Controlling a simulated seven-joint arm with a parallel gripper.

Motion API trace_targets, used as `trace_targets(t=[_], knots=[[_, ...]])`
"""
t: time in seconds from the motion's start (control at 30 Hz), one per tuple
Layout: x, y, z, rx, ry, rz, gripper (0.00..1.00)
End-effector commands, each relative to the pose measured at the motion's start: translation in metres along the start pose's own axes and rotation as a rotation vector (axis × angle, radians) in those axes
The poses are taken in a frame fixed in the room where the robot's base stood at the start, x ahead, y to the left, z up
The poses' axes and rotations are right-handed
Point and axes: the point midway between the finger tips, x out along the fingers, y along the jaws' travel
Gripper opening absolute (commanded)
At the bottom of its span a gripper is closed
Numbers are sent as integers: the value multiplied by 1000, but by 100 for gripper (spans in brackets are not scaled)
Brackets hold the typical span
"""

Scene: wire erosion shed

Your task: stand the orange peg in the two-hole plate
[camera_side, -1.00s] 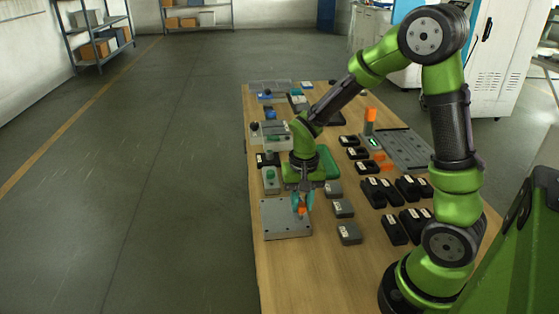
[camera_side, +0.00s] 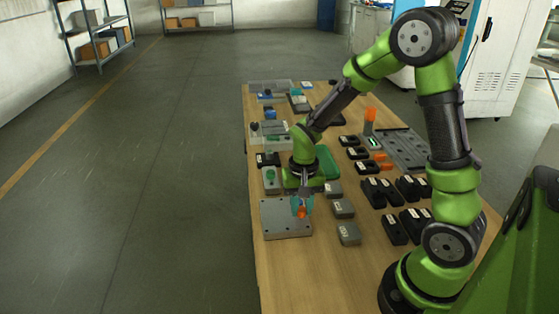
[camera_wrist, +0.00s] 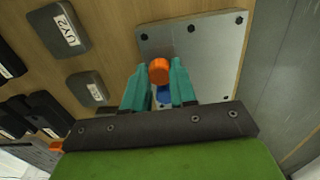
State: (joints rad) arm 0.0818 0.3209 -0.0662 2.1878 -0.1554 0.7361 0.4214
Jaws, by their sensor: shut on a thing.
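The orange peg (camera_side: 301,212) is held between the teal fingers of my gripper (camera_side: 302,204), over the light grey plate (camera_side: 278,229). In the wrist view the peg's round orange end (camera_wrist: 159,70) shows between the fingertips of my gripper (camera_wrist: 160,86), near the plate's edge. The plate (camera_wrist: 200,55) lies flat, with small dark spots along its border. I cannot make out two peg holes in it; the fingers hide part of it. A small blue patch (camera_wrist: 163,96) shows between the fingers. I cannot tell whether the peg touches the plate.
Grey labelled blocks (camera_side: 348,233) stand close right of the plate, with black blocks (camera_side: 394,230) beyond. A grey-green block (camera_side: 270,180) stands behind it. Another orange piece (camera_side: 370,116) stands upright farther back. The table's left edge runs close beside the plate; its front is bare.

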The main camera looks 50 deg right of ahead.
Motion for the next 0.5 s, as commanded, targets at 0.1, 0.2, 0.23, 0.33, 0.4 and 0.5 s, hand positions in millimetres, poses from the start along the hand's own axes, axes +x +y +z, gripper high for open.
trace_targets(t=[0.1, 0.2, 0.23, 0.33, 0.4, 0.5], knots=[[2, 0, 0, 0, 0, 0, 0], [3, 0, 0, 0, 0, 0, 0], [4, 0, 0, 0, 0, 0, 0], [6, 0, 0, 0, 0, 0, 0], [6, 0, 0, 1, 0, 0, 0], [8, 0, 0, 1, -1, 0, 0]])
